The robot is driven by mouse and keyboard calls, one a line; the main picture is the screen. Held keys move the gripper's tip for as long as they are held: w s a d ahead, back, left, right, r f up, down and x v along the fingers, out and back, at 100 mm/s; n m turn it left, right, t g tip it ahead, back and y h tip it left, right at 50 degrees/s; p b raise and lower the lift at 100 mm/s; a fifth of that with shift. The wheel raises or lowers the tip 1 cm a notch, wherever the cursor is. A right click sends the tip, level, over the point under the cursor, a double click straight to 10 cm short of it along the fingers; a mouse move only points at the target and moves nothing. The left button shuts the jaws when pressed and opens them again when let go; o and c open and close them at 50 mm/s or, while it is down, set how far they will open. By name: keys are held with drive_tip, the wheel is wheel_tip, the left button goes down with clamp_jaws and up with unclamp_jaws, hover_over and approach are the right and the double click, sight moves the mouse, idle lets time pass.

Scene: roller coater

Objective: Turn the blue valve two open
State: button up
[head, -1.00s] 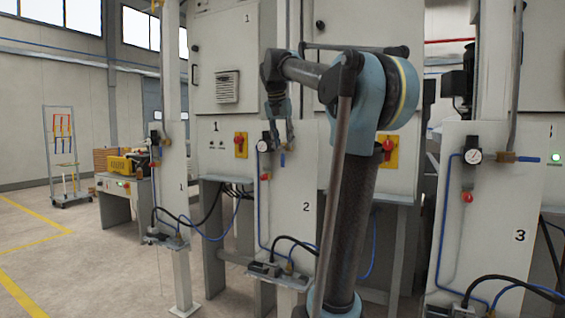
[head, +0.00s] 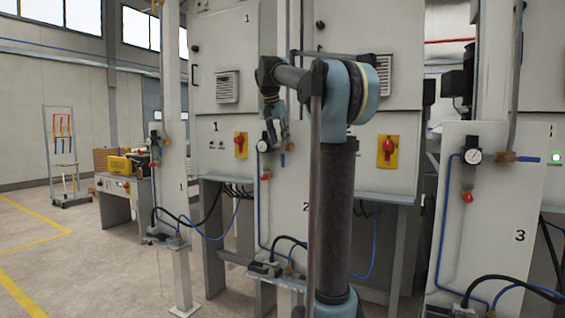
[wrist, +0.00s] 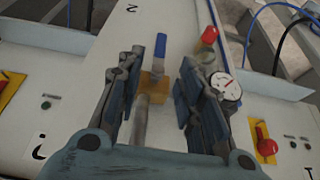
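The blue handle of valve two (wrist: 160,46) shows in the wrist view, on a brass body (wrist: 155,86) at the end of a grey pipe on panel 2. The handle points away from the pipe, roughly in line with it. My gripper (wrist: 160,62) is open, with one finger to each side of the brass body and handle; contact is not visible. In the head view my gripper (head: 277,130) is in front of panel 2 (head: 290,205), just above the small blue handle (head: 283,159). The brass body is mostly hidden there.
A pressure gauge (wrist: 226,86) and a red knob (wrist: 209,35) sit close to the right finger in the wrist view. Panel 3 (head: 490,210) stands at right with its own blue valve handle (head: 530,159). Open floor lies at left.

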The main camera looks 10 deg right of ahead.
sight(282, 154)
drive_tip(key=x, duration=1)
drive_tip(key=shift+s+a, duration=0.1)
clamp_jaws()
